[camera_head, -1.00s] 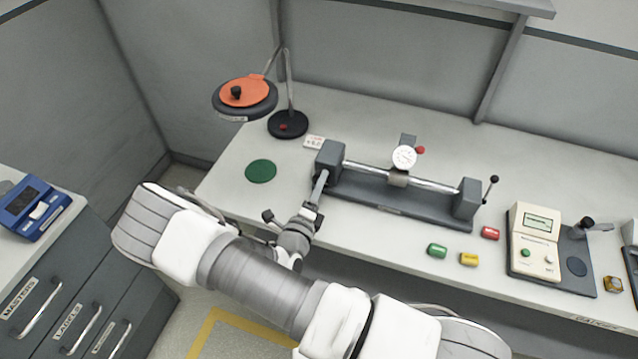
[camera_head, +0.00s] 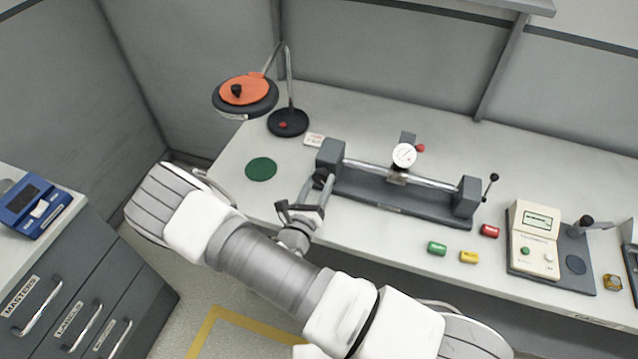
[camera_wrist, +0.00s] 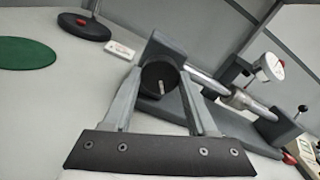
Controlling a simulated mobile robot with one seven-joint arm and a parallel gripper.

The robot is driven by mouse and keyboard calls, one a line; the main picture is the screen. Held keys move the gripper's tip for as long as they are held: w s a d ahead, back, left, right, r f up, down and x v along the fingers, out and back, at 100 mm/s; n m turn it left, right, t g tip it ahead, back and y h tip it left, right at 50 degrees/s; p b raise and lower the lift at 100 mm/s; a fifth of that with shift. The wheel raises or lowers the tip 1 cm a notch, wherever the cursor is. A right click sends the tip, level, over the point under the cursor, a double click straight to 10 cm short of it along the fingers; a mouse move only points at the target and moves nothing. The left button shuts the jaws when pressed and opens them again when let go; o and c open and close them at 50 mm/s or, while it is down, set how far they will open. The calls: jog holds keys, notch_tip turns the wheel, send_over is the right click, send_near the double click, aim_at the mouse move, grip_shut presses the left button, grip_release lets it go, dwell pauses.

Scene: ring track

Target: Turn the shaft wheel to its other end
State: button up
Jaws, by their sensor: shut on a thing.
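The shaft wheel (camera_wrist: 160,82) is a dark round knob with a pale mark on its face, on the left end block (camera_head: 330,153) of the shaft bench. My gripper (camera_head: 325,180) is at that end, and in the wrist view my gripper (camera_wrist: 160,85) has one finger on each side of the wheel, shut on it. The steel shaft (camera_head: 430,181) runs right from the block, past a dial gauge (camera_head: 404,155), to the right end block (camera_head: 466,197). In the head view my fingers partly hide the wheel.
A green disc (camera_head: 261,169) lies left of the bench, with a lamp base (camera_head: 288,123) behind it.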

jog(key=shift+m, duration=0.7)
jog(key=o, duration=1.4)
jog(key=shift+c, duration=0.2)
jog(key=b+v, duration=0.1)
jog(key=v, duration=1.6)
jog(key=shift+s, duration=0.2)
jog(key=shift+a, duration=0.1)
